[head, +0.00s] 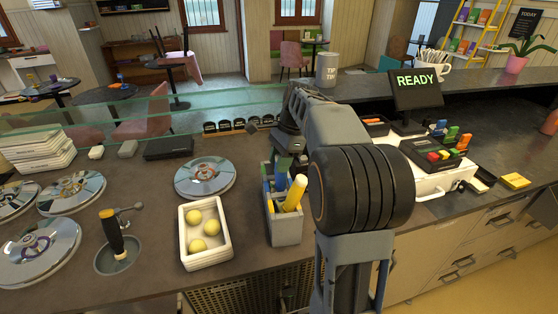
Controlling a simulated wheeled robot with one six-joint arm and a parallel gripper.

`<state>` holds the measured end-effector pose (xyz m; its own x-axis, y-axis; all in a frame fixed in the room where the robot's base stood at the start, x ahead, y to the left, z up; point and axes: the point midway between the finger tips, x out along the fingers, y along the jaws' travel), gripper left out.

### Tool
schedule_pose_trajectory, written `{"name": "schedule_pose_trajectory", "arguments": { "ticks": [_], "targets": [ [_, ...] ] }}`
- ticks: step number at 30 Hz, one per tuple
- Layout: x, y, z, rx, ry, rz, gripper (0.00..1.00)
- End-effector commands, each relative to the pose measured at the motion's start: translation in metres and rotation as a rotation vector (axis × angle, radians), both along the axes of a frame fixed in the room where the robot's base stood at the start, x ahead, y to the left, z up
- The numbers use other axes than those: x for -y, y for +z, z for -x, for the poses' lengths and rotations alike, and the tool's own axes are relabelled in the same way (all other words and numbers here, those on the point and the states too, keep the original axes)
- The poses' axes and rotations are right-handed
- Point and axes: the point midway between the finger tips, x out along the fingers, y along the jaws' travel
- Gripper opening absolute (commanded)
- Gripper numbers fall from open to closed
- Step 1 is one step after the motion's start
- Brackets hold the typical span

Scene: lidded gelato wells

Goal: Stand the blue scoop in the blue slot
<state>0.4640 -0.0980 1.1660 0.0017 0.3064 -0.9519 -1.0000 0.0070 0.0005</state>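A grey holder (286,232) stands on the counter in the middle of the head view, with coloured parts along its top. A thick yellow handle (294,194) leans up out of it. A narrow blue piece (266,190) shows at its left side. I cannot tell whether this marks the blue slot or belongs to the blue scoop. My gripper (285,158) is just above the back of the holder, pointing down. Its fingers are small and partly hidden by my arm. Whether it holds the blue scoop cannot be made out.
A white tub (204,258) with yellow balls stands left of the holder. Round metal lids (205,172) lie on the counter. A glass guard (130,118) runs behind. A till (425,168) stands right of my arm.

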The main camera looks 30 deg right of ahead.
Motion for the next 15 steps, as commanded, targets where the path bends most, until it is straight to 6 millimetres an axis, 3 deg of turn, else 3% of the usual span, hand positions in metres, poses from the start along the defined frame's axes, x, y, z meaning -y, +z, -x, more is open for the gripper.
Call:
{"name": "schedule_pose_trajectory", "arguments": {
  "ticks": [8,15],
  "targets": [
    [0.0001,0.0002,0.0,0.0,0.0,0.0,0.6],
    [0.0001,0.0003,0.0001,0.0,0.0,0.0,0.61]
  ]
}}
